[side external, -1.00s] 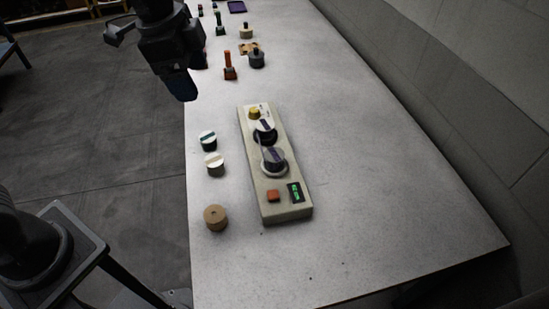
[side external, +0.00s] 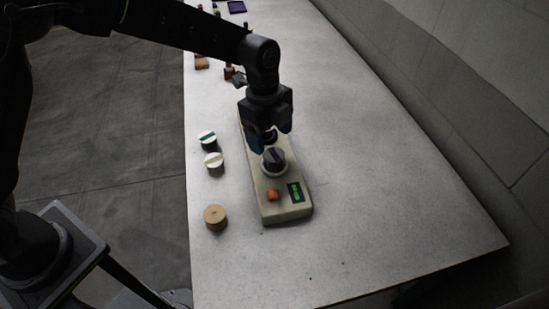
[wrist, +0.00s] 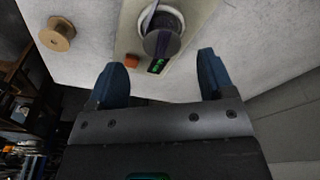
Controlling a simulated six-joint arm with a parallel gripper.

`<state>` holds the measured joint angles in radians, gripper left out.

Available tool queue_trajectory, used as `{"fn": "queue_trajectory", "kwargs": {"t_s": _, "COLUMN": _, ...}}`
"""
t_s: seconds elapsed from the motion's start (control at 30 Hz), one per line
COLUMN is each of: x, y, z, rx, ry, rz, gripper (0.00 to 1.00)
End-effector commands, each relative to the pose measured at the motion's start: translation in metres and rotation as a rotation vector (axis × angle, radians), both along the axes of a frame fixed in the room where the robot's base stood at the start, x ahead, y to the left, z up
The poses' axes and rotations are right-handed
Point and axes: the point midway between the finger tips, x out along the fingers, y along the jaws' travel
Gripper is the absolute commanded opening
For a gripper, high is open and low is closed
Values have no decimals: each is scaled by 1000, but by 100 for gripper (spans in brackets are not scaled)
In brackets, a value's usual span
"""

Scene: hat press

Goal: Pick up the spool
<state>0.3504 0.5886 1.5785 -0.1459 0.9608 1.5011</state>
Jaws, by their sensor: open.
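The spool looks to be the tan round piece with a small hole in its top (side external: 215,218). It stands upright on the table near the left edge, and shows at the upper left of the wrist view (wrist: 58,34). My gripper (side external: 271,140) is open and empty, above the beige control panel (side external: 287,211), to the right of and beyond the spool. In the wrist view its blue fingers (wrist: 161,62) are apart, with the panel's dark knob (wrist: 161,40) ahead of them. My gripper hides the far part of the panel in the side view.
A green-and-white round piece (side external: 207,139) and a cream one (side external: 213,162) stand left of the panel. The panel has an orange button (side external: 273,195) and a green display (side external: 296,192). Several small items stand at the far end. The table's right side is clear.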

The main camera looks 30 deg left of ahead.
Motion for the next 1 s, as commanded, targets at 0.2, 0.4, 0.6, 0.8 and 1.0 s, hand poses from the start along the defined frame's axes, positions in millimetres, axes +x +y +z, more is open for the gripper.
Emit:
{"fn": "queue_trajectory", "kwargs": {"t_s": 0.2, "x": -1, "y": -2, "z": -15, "rx": 0, "ry": 2, "rz": 0, "gripper": 75}}
{"fn": "queue_trajectory", "kwargs": {"t_s": 0.4, "x": -1, "y": -10, "z": -44, "rx": 1, "ry": 4, "rz": 1, "gripper": 75}}
{"fn": "queue_trajectory", "kwargs": {"t_s": 0.6, "x": -1, "y": -12, "z": -61, "rx": 0, "ry": 1, "rz": 1, "gripper": 75}}
{"fn": "queue_trajectory", "kwargs": {"t_s": 0.8, "x": -1, "y": -12, "z": -62, "rx": 0, "ry": 0, "rz": 1, "gripper": 75}}
{"fn": "queue_trajectory", "kwargs": {"t_s": 1.0, "x": -1, "y": -12, "z": -62, "rx": 0, "ry": 0, "rz": 1, "gripper": 59}}
